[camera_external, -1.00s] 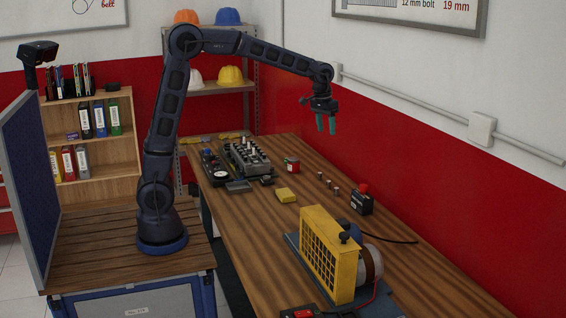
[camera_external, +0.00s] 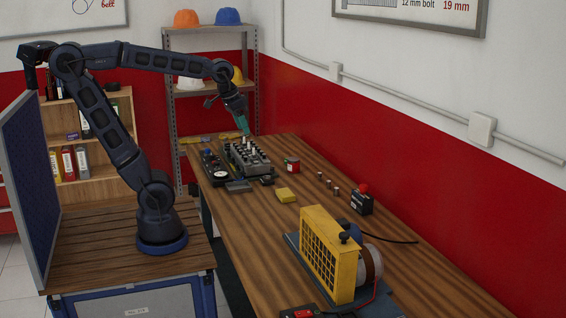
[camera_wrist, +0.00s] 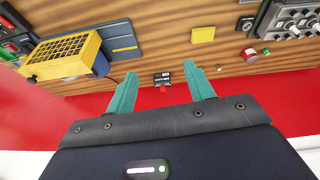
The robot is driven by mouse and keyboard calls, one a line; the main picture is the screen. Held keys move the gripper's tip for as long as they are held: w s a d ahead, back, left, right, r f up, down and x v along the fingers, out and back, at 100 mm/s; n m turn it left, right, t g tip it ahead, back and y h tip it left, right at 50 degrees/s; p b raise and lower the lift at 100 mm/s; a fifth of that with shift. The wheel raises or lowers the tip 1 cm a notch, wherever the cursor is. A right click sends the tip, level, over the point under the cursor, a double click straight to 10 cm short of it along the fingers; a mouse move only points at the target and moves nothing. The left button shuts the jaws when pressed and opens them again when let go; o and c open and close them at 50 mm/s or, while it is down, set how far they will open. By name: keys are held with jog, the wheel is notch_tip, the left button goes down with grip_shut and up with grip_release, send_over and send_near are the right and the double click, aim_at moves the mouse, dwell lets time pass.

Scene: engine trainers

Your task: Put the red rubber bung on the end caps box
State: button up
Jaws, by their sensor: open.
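A small red piece (camera_external: 364,187), likely the rubber bung, shows at the top of a black box (camera_external: 361,203) near the table's wall side. In the wrist view the red piece (camera_wrist: 163,88) shows at the wall-side edge of the black box (camera_wrist: 162,78), which has white lettering too small to read surely. I cannot tell whether the red piece rests on it or just behind. My gripper (camera_external: 244,130) is over the far end of the table, well away from the box. In the wrist view its teal fingers (camera_wrist: 160,70) are apart, with nothing between them.
A grey engine part with upright pins (camera_external: 248,158) lies below my gripper. A yellow caged machine (camera_external: 328,255) fills the near end. Bare wood lies between them.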

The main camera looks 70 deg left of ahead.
jog(key=s+f, duration=0.4)
jog(key=s, duration=0.5)
jog(key=shift+m+t, duration=0.4)
jog(key=shift+f, duration=0.1)
dwell(0.5)
